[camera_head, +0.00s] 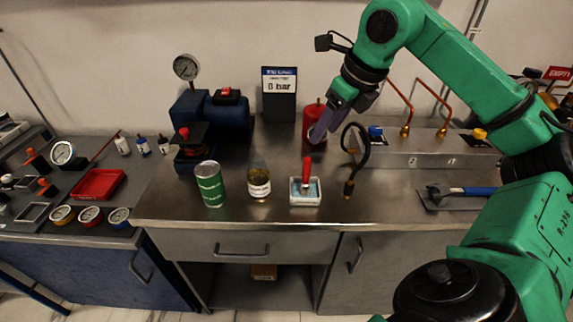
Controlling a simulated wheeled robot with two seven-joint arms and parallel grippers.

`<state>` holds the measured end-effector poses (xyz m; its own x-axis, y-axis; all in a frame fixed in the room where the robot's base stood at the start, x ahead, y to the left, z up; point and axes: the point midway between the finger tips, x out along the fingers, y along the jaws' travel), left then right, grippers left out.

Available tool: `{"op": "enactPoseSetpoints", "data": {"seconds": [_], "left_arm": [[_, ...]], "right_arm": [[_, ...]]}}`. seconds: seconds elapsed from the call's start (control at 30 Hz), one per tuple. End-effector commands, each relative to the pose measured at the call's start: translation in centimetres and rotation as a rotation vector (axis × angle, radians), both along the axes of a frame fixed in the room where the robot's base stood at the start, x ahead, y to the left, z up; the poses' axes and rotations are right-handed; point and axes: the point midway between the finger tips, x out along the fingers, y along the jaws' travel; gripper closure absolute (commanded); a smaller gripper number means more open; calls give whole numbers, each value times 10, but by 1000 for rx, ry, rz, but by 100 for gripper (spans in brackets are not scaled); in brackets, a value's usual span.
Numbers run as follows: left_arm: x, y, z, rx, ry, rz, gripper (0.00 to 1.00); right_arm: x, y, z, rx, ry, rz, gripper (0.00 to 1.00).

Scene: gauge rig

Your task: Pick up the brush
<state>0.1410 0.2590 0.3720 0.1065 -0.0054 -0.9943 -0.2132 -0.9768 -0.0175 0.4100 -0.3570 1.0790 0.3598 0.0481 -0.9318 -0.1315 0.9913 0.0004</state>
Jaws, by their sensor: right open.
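The brush is most likely the red-handled tool (307,172) standing upright in a small white tray (305,201) with blue contents, near the front edge of the steel worktop. Its lower end is hidden in the tray. My right gripper (318,132) is open and empty, above and behind the brush, beside a red bottle (312,112). It is apart from the brush. My left gripper is not in view.
A green can (210,184) and a jar (259,183) stand left of the tray. A black hose (352,172) rises close on its right. A blue pump rig with a gauge (186,67) stands behind left. A blue-handled hammer (470,191) lies at right.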

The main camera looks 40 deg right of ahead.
Motion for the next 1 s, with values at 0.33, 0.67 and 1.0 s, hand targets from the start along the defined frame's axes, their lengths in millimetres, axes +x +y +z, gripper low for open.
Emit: {"op": "enactPoseSetpoints", "data": {"seconds": [0.33, 0.67, 1.0], "left_arm": [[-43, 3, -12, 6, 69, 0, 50], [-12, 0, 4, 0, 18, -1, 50], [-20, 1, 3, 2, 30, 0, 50]], "right_arm": [[28, 6, -74, 2, 2, 3, 41], [49, 17, -121, 5, 2, 4, 41], [52, 17, -131, 3, -2, 3, 64]]}}
